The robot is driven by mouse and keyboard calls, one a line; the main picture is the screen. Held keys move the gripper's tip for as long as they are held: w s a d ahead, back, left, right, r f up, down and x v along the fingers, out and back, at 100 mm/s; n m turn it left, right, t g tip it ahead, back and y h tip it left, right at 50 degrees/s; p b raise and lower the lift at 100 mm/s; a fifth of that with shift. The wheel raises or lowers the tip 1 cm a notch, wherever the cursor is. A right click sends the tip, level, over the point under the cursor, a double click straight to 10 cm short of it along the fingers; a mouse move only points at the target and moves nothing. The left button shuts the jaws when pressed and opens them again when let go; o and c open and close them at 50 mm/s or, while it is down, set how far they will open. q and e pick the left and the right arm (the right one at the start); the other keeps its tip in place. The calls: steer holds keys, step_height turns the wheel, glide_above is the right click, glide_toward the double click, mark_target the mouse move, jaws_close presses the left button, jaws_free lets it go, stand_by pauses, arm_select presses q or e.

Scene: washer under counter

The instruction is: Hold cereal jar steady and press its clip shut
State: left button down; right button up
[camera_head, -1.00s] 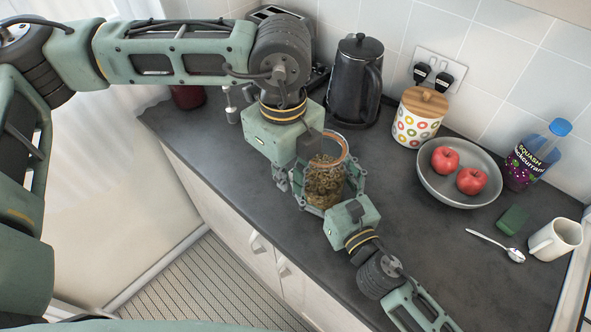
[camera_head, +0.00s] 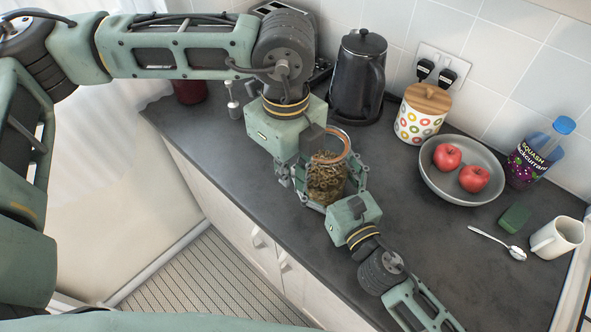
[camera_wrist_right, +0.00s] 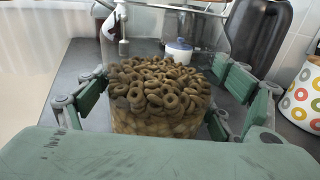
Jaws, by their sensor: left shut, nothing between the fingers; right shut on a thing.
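The cereal jar (camera_head: 328,180) is clear glass, part full of brown hoops, with an orange-brown ring at its rim. It stands on the dark counter and also shows in the right wrist view (camera_wrist_right: 160,95). My right gripper (camera_head: 334,190) is shut on the jar's body, with its green finger pads on both sides in the right wrist view (camera_wrist_right: 165,100). My left gripper (camera_head: 290,178) is shut and empty, pointing down close to the jar's left side. Whether it touches the jar cannot be told. The clip cannot be made out, and the left arm hides part of the rim.
A black kettle (camera_head: 358,80) stands behind the jar. A patterned canister (camera_head: 419,120) and a grey bowl (camera_head: 440,185) with red apples are to the right. A squash bottle (camera_head: 535,155), green sponge (camera_head: 514,218), spoon (camera_head: 495,241) and white mug (camera_head: 557,238) lie further right.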

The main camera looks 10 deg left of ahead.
stand_by(0.3)
arm_select(q)
steer(key=shift+w+d+r, duration=0.4)
steer(key=shift+w, duration=0.2)
steer(key=shift+r, duration=0.25)
step_height(320, 180, up, 14)
steer(key=s, duration=0.1)
steer(key=shift+a+f, duration=0.2)
steer(key=shift+a, duration=0.1)
steer(key=shift+s, duration=0.1)
